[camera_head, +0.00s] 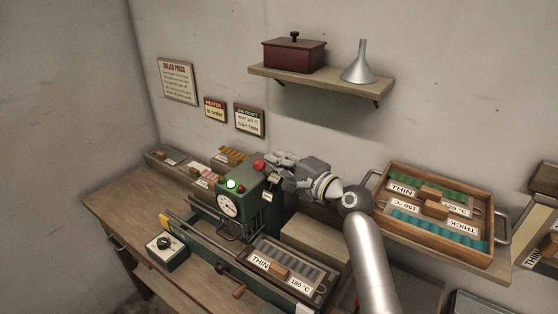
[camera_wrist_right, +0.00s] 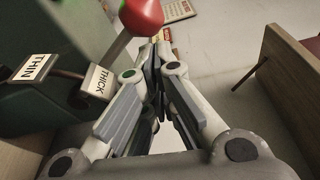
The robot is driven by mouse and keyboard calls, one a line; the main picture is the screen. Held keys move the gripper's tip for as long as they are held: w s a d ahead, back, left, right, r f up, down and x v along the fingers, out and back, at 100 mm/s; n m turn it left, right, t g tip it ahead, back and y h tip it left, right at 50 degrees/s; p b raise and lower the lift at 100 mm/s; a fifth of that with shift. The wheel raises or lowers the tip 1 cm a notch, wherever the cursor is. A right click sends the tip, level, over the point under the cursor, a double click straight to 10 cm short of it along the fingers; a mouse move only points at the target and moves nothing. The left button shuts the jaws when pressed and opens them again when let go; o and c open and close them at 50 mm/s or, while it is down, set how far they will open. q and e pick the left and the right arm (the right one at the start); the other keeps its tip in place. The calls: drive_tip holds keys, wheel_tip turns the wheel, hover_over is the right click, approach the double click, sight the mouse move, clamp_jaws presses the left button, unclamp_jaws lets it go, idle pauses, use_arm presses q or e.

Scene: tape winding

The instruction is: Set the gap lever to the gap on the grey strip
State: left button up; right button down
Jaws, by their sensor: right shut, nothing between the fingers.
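The gap lever has a red ball knob (camera_head: 258,165) on the green press (camera_head: 262,205). In the right wrist view the knob (camera_wrist_right: 140,14) and its grey rod rise from beside two small plates, THIN (camera_wrist_right: 34,68) and THICK (camera_wrist_right: 98,82). The rod leans past the THICK plate; I cannot tell its exact setting. The grey strip (camera_head: 308,262) lies in a tray at the press's front right, with cards THIN and 180 °C. My right gripper (camera_head: 274,168) is shut and empty just right of the knob; contact is unclear. My left gripper is out of view.
A wooden tray (camera_head: 377,193) with green and teal strips stands at the right. A control box with a black dial (camera_head: 166,246) sits at front left. A wall shelf (camera_head: 320,84) holds a red box and a funnel. A wall sign (camera_head: 249,121) reads GAP THIN.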

drive_tip(key=s+a+f+n+y+b, duration=0.2)
drive_tip(key=s+a+f+n+b, duration=0.2)
drive_tip(key=n+b, duration=0.5)
drive_tip(key=shift+s+f+t+b, duration=0.25)
drive_tip(key=shift+s+b, duration=0.55)
drive_tip(key=shift+b, duration=0.4)
